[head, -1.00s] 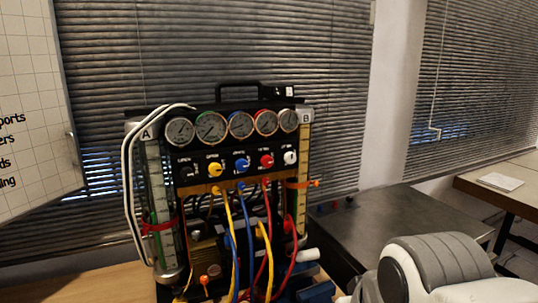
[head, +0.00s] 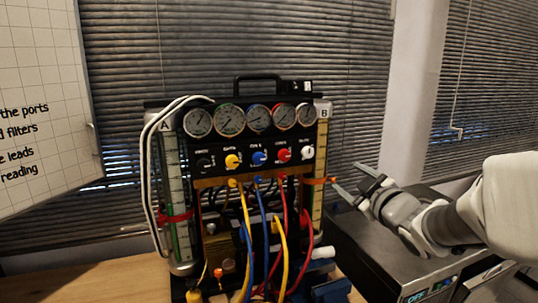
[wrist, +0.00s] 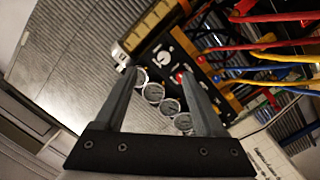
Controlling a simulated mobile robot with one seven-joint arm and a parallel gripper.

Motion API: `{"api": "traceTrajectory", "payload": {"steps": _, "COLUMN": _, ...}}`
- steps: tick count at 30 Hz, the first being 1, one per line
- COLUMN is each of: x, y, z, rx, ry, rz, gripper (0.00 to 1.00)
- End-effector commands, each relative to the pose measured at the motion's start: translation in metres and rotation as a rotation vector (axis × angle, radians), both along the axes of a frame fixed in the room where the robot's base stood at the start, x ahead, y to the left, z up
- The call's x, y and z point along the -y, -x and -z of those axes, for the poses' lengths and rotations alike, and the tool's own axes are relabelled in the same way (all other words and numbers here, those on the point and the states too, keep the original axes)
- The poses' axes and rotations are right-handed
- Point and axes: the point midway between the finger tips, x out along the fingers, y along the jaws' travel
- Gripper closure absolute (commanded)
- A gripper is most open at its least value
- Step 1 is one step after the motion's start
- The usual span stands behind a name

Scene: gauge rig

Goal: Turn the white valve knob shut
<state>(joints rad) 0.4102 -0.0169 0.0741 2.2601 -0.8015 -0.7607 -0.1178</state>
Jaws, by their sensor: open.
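The white valve knob (head: 307,153) is at the right end of a row of coloured knobs on the black panel of the gauge rig (head: 250,168). It also shows in the wrist view (wrist: 164,59), just beyond and between my fingertips. Its exact turn angle is too small to read. My gripper (head: 352,181) is open and empty, to the right of the rig and lower than the knob, with its fingers pointing left towards the rig. In the wrist view my gripper's two fingers (wrist: 158,73) are spread apart. Neither appears to touch the knob.
The red knob (head: 284,155) sits close to the left of the white one. Round gauges (head: 258,118) run above the knobs. Yellow, blue and red hoses (head: 264,225) hang below. Column B (head: 320,170) with an orange clip (head: 318,181) stands beside my gripper.

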Motion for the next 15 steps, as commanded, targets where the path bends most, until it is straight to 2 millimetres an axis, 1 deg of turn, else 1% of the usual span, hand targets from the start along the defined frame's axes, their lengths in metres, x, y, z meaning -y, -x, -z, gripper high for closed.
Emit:
{"api": "traceTrajectory", "payload": {"steps": 1, "x": 0.000, "y": -0.003, "z": 0.002, "rx": 0.023, "ry": 0.014, "rz": -0.035, "gripper": 0.28}}
{"api": "traceTrajectory", "payload": {"steps": 4, "x": -0.004, "y": -0.004, "z": 0.002, "rx": 0.064, "ry": 0.036, "rz": -0.096, "gripper": 0.28}}
{"api": "traceTrajectory", "payload": {"steps": 8, "x": -0.007, "y": -0.005, "z": 0.001, "rx": 0.089, "ry": 0.046, "rz": -0.132, "gripper": 0.28}}
{"api": "traceTrajectory", "payload": {"steps": 10, "x": -0.009, "y": -0.009, "z": 0.001, "rx": 0.092, "ry": 0.048, "rz": -0.137, "gripper": 0.28}}
{"api": "traceTrajectory", "payload": {"steps": 13, "x": -0.013, "y": -0.021, "z": 0.000, "rx": 0.092, "ry": 0.049, "rz": -0.137, "gripper": 0.28}}
{"api": "traceTrajectory", "payload": {"steps": 15, "x": -0.018, "y": -0.033, "z": 0.000, "rx": 0.092, "ry": 0.046, "rz": -0.138, "gripper": 0.28}}
